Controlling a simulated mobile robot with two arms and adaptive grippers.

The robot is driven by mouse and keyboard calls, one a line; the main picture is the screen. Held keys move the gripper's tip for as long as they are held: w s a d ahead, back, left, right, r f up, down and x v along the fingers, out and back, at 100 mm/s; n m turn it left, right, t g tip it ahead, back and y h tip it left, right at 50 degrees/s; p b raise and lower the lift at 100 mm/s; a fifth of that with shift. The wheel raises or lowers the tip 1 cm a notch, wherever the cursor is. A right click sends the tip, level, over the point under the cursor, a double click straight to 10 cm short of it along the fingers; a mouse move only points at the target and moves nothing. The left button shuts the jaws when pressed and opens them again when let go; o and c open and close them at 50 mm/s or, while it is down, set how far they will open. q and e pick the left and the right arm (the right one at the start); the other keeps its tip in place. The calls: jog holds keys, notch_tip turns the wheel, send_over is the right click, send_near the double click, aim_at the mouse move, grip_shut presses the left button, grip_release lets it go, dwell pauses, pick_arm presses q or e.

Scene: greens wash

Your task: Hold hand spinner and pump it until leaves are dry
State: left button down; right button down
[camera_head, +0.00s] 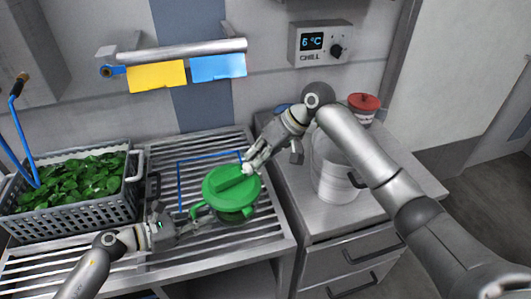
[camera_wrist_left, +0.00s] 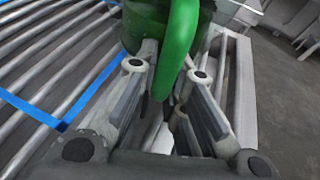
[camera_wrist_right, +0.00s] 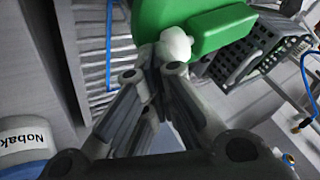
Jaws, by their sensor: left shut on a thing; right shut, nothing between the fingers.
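The green hand spinner (camera_head: 243,190) stands upright on the slatted metal rack, lid on. A raised green bar crosses its lid, and a white knob (camera_wrist_right: 176,43) shows at the bar's end in the right wrist view. My left gripper (camera_head: 196,224) is shut on the spinner's side handle (camera_wrist_left: 181,35), at the near left of the spinner. My right gripper (camera_head: 252,165) is shut and empty, its fingertips at the knob; I cannot tell whether they touch it. The spinner's inside and any leaves in it are hidden by the lid.
A grey basket (camera_head: 75,222) of green leaves stands at the left. Blue tape (camera_head: 180,185) marks the rack around the spinner. A white tub (camera_head: 333,170) and a red-lidded container (camera_head: 364,103) stand on the right counter. Yellow (camera_head: 156,76) and blue (camera_head: 218,67) cloths hang behind.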

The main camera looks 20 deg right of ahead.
jog(key=shift+s+a, duration=0.15)
jog(key=shift+a, duration=0.05)
jog(key=v, duration=1)
jog(key=shift+d, duration=0.15)
jog(key=d, duration=0.1)
jog(key=w+d, duration=0.1)
jog(key=d, duration=0.1)
jog(key=shift+w+d, duration=0.15)
jog(key=shift+d, duration=0.05)
jog(key=shift+f, duration=0.1)
jog(key=x, duration=1)
